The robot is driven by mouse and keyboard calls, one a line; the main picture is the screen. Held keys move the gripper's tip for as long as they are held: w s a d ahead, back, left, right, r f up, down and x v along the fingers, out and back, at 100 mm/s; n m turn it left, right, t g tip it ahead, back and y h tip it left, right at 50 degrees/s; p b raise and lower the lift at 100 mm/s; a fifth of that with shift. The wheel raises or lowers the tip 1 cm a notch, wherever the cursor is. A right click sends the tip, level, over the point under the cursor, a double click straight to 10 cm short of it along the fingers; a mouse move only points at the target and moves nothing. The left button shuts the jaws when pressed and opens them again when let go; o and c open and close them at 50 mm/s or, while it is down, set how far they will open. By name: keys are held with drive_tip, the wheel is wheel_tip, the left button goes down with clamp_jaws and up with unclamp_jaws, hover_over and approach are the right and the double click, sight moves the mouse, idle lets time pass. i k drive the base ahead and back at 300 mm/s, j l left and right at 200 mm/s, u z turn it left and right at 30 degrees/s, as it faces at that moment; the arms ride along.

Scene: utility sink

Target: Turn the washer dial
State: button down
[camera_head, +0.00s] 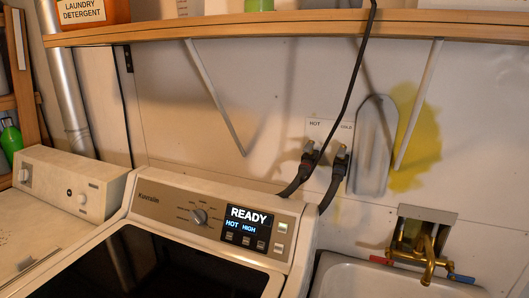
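The washer (165,205) stands at the lower middle, with its control panel facing me. Its round dark dial (199,216) sits on the panel, left of the display, with printed marks around it. The lit display (247,226) reads READY, HOT and HIGH. Nothing covers the dial. My gripper is not in this view, so I cannot see its fingers or whether it holds anything.
A second machine (68,182) with knobs stands at left. A wooden shelf (300,27) with a detergent container (90,13) runs above. Hoses (318,172) rise behind the washer's right end. A sink (375,280) with a brass faucet (429,258) is at right. Space before the dial looks clear.

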sight(199, 217)
drive_tip(key=k+j+u, duration=0.75)
